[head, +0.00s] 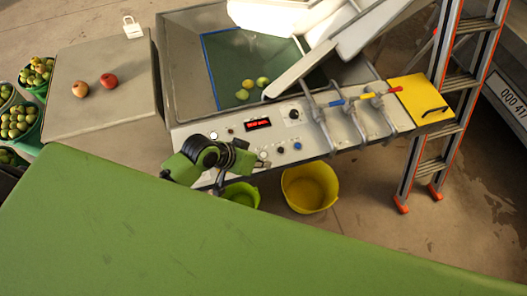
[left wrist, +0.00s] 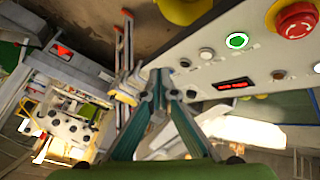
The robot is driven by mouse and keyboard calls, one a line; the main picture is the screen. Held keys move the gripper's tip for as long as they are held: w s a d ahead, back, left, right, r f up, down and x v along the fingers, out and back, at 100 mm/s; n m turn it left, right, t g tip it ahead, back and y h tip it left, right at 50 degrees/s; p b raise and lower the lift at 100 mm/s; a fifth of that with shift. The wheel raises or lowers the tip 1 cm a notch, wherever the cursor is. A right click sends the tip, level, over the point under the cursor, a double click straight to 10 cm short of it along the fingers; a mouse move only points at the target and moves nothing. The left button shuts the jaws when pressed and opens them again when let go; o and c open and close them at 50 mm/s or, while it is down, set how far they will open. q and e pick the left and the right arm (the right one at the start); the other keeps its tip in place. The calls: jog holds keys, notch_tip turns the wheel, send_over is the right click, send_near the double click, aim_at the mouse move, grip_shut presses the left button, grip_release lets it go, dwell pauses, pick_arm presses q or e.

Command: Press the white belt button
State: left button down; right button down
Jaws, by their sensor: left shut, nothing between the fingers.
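The control panel (head: 320,130) has a small white round button (head: 213,135) near its left end, left of the red display. In the left wrist view, a white button (left wrist: 317,67) sits at the right edge, partly cut off. My left gripper (head: 248,163) is in front of the panel's lower left part and hides some of it. In the left wrist view its fingers (left wrist: 160,80) are together and empty, to the left of the buttons. I cannot tell how far they are from the panel. My right gripper is not in view.
The panel also has a red display (left wrist: 237,85), a green-lit button (left wrist: 237,41) and a red emergency stop (left wrist: 297,20). Pipes with coloured valve handles (head: 365,97) stand to the right. A yellow bucket (head: 310,188) and a ladder (head: 440,110) are nearby.

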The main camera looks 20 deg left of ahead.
pick_arm(q)
jog(key=w+a+n+t+h, duration=0.1)
jog(key=w+a+n, duration=0.1)
jog(key=w, duration=0.6)
jog(key=shift+w+a, duration=0.4)
jog(key=shift+a, duration=0.45)
jog(key=b, duration=0.8)
send_over(261, 155)
notch_tip(261, 155, down, 8)
jog(key=shift+r, duration=0.15)
jog(key=shift+f, duration=0.5)
jog(key=shift+f, duration=0.15)
